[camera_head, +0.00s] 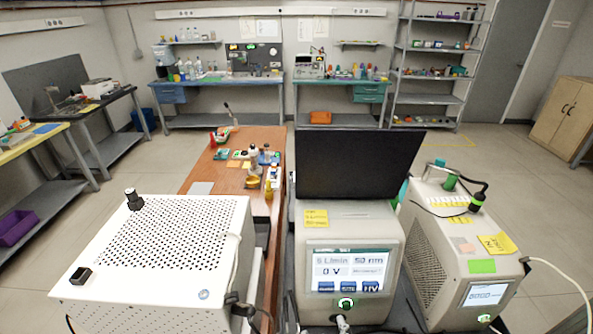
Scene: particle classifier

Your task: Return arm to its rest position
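My arm and my gripper do not show in the head camera view. The middle instrument (350,229) is a cream box with a lit screen (350,272) reading 0 V, and a dark laptop-like panel (358,163) stands on or behind its top. To its right is a second cream instrument (428,272) with green fittings, a small lit screen and a black hose on top. To the left is a white perforated box (160,245) with a black knob (134,199) on it.
A wooden table (205,180) with bottles and small items lies behind the boxes. Workbenches (220,82) and a metal shelf (432,85) line the back wall. A wooden cabinet (562,115) stands at the right. The floor (130,173) is open at the left. A white cable (567,272) loops at the right.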

